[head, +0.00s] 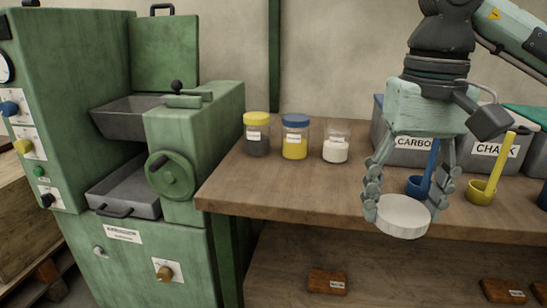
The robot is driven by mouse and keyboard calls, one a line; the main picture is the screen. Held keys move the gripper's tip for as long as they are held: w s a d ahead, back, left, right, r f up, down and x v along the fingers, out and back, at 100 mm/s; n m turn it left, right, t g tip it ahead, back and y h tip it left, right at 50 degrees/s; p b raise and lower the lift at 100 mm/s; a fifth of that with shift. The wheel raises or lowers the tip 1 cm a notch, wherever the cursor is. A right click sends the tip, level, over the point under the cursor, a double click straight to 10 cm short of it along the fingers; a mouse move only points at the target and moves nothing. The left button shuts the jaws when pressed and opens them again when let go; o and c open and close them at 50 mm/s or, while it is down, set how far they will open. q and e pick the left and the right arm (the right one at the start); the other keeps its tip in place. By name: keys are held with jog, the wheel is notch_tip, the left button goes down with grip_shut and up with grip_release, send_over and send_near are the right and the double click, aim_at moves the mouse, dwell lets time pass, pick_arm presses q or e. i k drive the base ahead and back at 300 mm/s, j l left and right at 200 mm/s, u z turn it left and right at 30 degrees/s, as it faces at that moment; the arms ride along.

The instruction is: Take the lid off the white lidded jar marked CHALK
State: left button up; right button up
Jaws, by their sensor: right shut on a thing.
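A white round lid (402,217) hangs between the fingertips of my right gripper (403,206). The gripper points down and is shut on the lid's rim, in front of the bench's front edge. A small clear jar (335,148) with white contents stands upright on the bench, left of the gripper and apart from it. No coloured lid shows on it, unlike its neighbours; its label is too small to read. My left gripper is not in view.
A yellow-lidded jar (256,135) and a blue-lidded jar (295,138) stand left of the clear jar. A green machine (170,120) fills the left. The bench's front left (280,180) is clear.

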aim_at(337, 132)
jog(key=i+l+u, duration=0.1)
jog(key=l+u, duration=0.35)
jog(key=i+l+u, duration=0.1)
jog(key=l+u, duration=0.35)
jog(key=i+l+u, duration=0.15)
jog(key=i+u, duration=0.25)
jog(key=i, duration=0.1)
